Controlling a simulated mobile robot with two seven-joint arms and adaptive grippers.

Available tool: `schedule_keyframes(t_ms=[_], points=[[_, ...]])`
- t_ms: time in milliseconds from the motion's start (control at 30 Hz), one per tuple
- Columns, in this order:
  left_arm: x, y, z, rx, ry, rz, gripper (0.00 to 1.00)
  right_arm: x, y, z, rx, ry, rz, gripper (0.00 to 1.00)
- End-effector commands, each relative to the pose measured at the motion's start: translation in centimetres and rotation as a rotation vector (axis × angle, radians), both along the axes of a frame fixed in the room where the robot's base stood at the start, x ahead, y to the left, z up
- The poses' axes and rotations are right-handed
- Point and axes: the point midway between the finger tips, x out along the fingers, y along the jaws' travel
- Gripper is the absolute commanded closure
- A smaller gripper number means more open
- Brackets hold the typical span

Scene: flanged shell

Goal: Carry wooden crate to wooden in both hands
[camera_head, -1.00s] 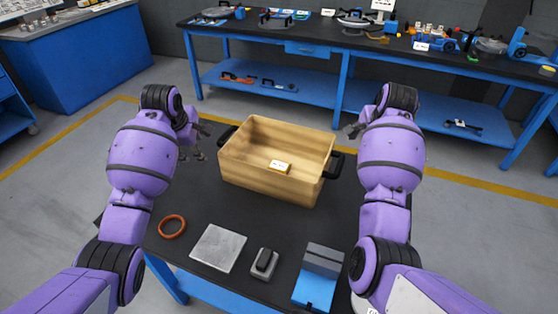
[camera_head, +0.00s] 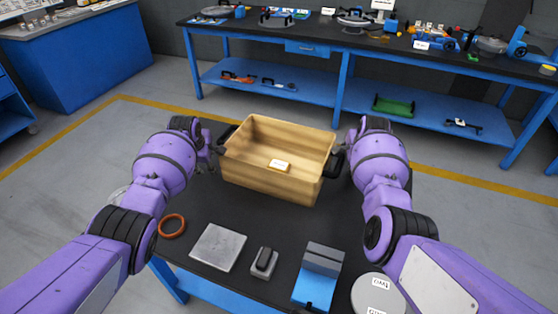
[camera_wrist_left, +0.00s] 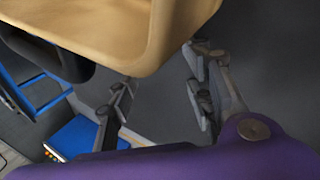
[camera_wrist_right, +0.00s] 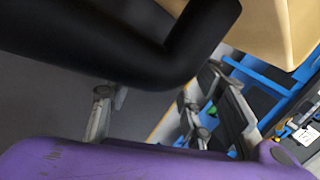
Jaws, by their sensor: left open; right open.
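The wooden crate (camera_head: 262,184) stands upright on the dark table, with a black handle at each end and a small labelled block inside. My left gripper (camera_head: 211,148) is by the left handle (camera_head: 227,134), partly hidden by its wrist. In the left wrist view its open fingers (camera_wrist_left: 160,105) show empty below the crate (camera_wrist_left: 110,35) and beside the handle (camera_wrist_left: 45,50). My right gripper (camera_head: 349,143) is by the right handle (camera_head: 334,164). In the right wrist view its open fingers (camera_wrist_right: 152,110) are empty, with the handle (camera_wrist_right: 110,45) close in front. Contact cannot be told.
On the table's near side are an orange ring (camera_head: 172,226), a grey plate (camera_head: 218,247), a small grey-black block (camera_head: 264,262), a blue fixture (camera_head: 318,276) and a round labelled disc (camera_head: 379,294). A long blue workbench (camera_head: 340,50) stands behind, across open floor.

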Motion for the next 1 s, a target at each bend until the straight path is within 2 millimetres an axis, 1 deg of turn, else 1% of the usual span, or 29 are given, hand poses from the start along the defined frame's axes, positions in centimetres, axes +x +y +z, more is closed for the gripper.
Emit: schedule_keyframes(t_ms=[33, 100, 467, 667, 833, 1000], points=[[0.0, -0.5, 0.1, 0.0, -0.001, -0.001, 0.53, 0.0, 0.6, 0.0, 0.002, -0.001, 0.003, 0.53], [0.0, -0.8, 0.1, 0.0, 0.0, -0.001, 0.53, 0.0, 0.9, 0.1, 0.001, -0.001, 0.002, 0.53], [0.0, -1.0, 0.1, 0.0, 0.0, -0.001, 0.53, 0.0, 1.1, 0.1, 0.001, 0.0, 0.002, 0.53], [0.0, -2.4, 0.1, -0.004, 0.0, -0.003, 0.53, 0.0, 2.4, 0.1, 0.002, 0.0, 0.004, 0.53], [0.0, -4.0, 0.1, -0.008, -0.002, -0.006, 0.53, 0.0, 4.1, 0.0, 0.007, 0.002, 0.01, 0.53], [0.1, -4.1, 0.2, -0.009, -0.005, -0.008, 0.53, 0.0, 4.2, 0.0, 0.008, 0.003, 0.014, 0.53]])
